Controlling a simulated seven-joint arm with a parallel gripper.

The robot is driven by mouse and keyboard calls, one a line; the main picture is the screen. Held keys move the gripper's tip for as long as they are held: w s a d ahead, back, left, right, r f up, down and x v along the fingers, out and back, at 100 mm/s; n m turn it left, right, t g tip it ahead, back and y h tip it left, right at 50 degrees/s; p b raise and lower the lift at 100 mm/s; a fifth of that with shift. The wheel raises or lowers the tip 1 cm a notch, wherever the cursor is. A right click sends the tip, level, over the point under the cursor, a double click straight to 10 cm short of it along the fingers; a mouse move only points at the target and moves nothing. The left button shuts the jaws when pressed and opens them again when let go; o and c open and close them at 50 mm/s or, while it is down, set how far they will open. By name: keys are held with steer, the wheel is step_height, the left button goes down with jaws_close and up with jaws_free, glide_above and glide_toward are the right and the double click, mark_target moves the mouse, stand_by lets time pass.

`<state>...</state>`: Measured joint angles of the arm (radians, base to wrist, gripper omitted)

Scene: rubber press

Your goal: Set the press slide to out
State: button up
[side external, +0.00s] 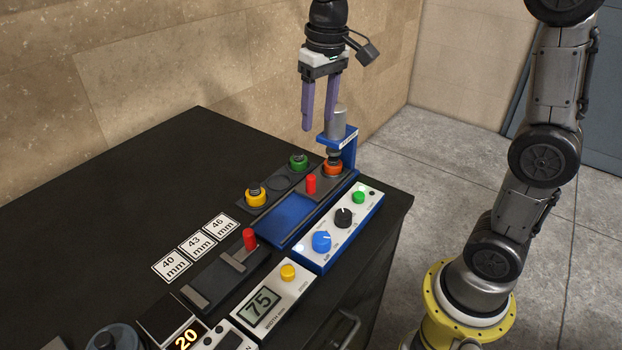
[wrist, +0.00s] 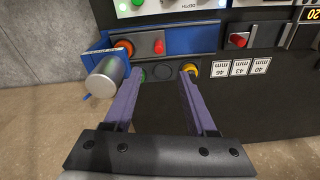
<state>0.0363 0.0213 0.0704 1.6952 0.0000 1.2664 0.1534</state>
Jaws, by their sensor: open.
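The press slide (side external: 298,194) is a dark plate with an upright red knob (side external: 311,183), on a blue bed (side external: 284,221). It sits at the press end of the bed, with an orange round part (side external: 333,167) below the grey press cylinder (side external: 338,124). The bare blue stretch lies on its lower left. In the wrist view the red knob (wrist: 158,46) shows beyond the fingertips. My gripper (side external: 318,123) is open and empty, well above the bench beside the press head. It also shows in the wrist view (wrist: 159,84), its purple fingers apart.
A dark holder with yellow (side external: 256,196) and green (side external: 298,161) round parts lies behind the bed. A control panel (side external: 338,228) with knobs stands in front. A second red-handled slider (side external: 250,239) is to the lower left. The bench's back left (side external: 170,175) is clear.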

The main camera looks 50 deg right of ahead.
mark_target(311, 176)
steer(key=shift+g, duration=0.5)
steer(key=f, duration=0.5)
steer(key=w+f, duration=0.1)
steer(key=f, duration=0.5)
steer(key=w+f, duration=0.1)
steer(key=f, duration=0.5)
steer(key=shift+d+f, duration=0.2)
jaws_close()
stand_by(0.4)
